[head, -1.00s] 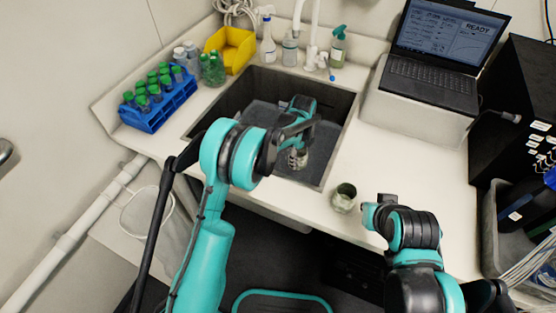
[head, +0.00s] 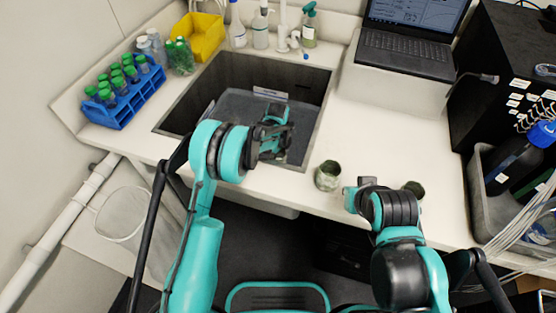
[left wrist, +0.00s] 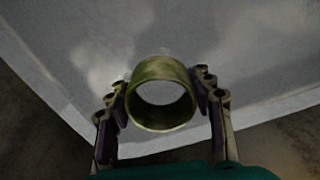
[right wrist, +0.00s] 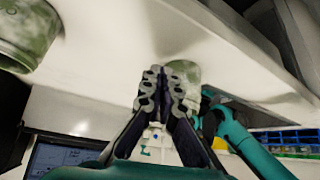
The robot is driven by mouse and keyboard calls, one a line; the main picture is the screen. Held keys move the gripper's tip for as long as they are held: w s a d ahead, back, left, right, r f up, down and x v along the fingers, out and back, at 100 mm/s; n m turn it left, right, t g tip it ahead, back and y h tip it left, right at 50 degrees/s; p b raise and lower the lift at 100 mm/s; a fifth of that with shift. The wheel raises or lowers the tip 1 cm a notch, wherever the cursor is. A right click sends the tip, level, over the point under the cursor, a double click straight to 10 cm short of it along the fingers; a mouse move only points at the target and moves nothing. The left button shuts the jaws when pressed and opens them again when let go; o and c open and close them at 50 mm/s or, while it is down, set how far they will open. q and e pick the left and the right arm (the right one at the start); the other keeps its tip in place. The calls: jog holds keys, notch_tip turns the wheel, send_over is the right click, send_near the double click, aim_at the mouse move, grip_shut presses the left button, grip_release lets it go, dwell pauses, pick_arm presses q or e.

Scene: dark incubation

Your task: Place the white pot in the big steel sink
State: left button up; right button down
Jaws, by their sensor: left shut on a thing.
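The big steel sink (head: 235,68) is set into the white counter, with a grey floor or tray inside it. My left gripper (head: 274,140) is over the sink. In the left wrist view its fingers (left wrist: 162,98) are shut on a round, open-topped pot (left wrist: 148,67), which looks olive in the dim light; its true colour is unclear. A pale grey surface lies beyond the pot. The head view hides this pot behind the gripper. My right gripper (right wrist: 163,88) looks shut and empty, low over the counter. A mottled pale-green pot (right wrist: 184,70) shows just beyond its fingertips.
Two mottled greenish pots stand on the counter, one left (head: 327,176) and one right (head: 413,189) of my right arm. A blue rack (head: 120,105) of green-capped tubes, a yellow bin (head: 197,38) and bottles border the sink. A laptop (head: 410,55) stands at the back right.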

pick_arm(q)
jog(key=shift+f, duration=0.1)
pick_arm(e)
jog(key=shift+f, duration=0.1)
pick_arm(q)
jog(key=o, duration=1.2)
